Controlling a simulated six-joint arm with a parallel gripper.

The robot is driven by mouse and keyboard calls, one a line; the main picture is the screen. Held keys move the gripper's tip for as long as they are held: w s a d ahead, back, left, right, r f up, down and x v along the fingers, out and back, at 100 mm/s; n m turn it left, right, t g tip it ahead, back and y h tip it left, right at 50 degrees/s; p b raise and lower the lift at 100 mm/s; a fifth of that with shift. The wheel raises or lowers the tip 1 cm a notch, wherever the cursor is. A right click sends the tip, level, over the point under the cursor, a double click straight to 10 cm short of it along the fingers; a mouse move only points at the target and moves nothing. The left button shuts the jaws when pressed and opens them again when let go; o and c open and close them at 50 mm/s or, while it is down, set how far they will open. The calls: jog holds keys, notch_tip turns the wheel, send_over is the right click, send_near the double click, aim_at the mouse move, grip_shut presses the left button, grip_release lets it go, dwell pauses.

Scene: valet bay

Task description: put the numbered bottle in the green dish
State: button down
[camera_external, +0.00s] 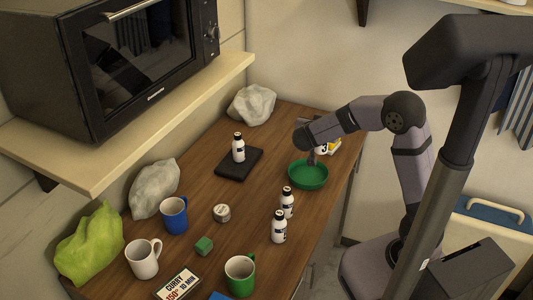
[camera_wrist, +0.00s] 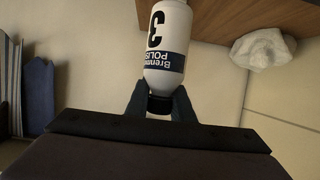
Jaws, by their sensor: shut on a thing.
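The numbered bottle is white with a black 3, a blue label band and a black cap; in the wrist view the bottle (camera_wrist: 165,45) reaches up from between my fingertips. My gripper (camera_wrist: 159,103) is shut on its cap end. In the external view my gripper (camera_external: 313,157) is by the far side of the green dish (camera_external: 308,180), and the bottle (camera_external: 322,150) is partly hidden there by my wrist. The dish is round and shallow, on the counter, and looks empty. I cannot tell the exact height of the bottle over the counter.
Two similar bottles (camera_external: 279,228) (camera_external: 287,202) stand in front of the dish. Another bottle (camera_external: 238,148) stands on a black pad (camera_external: 240,164). A yellow-white item (camera_external: 334,146) is behind the bottle.

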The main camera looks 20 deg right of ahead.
jog(key=w+d+r+n+t+y+p, duration=0.1)
jog(key=w+d+r, duration=0.1)
jog(key=d, duration=0.3)
jog(key=w+d+r, duration=0.1)
jog(key=w+d, duration=0.1)
jog(key=d, duration=0.4)
jog(key=a+f+n+t+y, duration=0.1)
jog(key=a+f+n+y, duration=0.2)
jog(key=a, duration=0.4)
jog(key=w+a+f+n+t+y, duration=0.1)
jog(key=a+f+n+y, duration=0.3)
jog(key=a, duration=0.4)
jog(key=shift+w+a+n+t+y, duration=0.2)
jog(key=shift+n+t+y, duration=0.15)
jog(key=shift+y, duration=0.35)
jog(key=shift+d, duration=0.1)
jog(key=shift+f, duration=0.1)
jog(key=shift+f+p, duration=1.05)
jog(key=shift+f, duration=3.9)
